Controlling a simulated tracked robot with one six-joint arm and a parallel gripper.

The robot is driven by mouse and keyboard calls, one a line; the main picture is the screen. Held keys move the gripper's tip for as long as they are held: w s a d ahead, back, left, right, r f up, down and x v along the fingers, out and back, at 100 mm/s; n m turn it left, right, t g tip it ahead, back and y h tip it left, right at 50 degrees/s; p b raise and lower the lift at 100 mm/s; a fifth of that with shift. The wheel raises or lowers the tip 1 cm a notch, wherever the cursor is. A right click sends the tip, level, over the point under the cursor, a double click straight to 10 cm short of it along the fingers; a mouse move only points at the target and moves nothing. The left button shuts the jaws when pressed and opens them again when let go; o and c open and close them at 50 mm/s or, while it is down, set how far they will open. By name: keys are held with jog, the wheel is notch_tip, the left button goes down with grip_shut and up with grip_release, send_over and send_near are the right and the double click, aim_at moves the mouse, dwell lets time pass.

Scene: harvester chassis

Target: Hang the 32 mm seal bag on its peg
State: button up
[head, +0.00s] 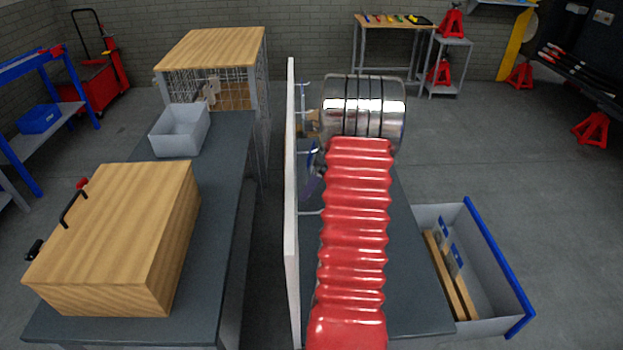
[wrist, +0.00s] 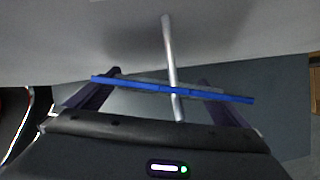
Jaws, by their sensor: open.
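A bag with a blue header (wrist: 135,84) shows nearly edge-on in the wrist view, and its size label cannot be read. A metal peg (wrist: 168,45) runs out from the pale board (wrist: 60,40) and shows on both sides of the blue strip, so the bag appears to hang on it. My gripper (wrist: 160,97) is open, with one dark finger towards each end of the strip. In the head view the upright board (head: 291,200) stands left of my arm. A blue edge (head: 312,155) shows there beside a peg; my arm hides most of the rest.
A grey crate with a blue rim (head: 497,265) at the right holds wooden strips and blue-headed bags (head: 449,240). More pegs (head: 308,212) stick out of the board. A wooden box (head: 125,235) and a grey bin (head: 180,133) stand on the left bench.

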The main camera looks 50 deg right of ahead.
jog(key=v, duration=1.3)
jog(key=shift+r, duration=0.15)
jog(key=shift+s+d, duration=0.1)
jog(key=shift+s, duration=0.05)
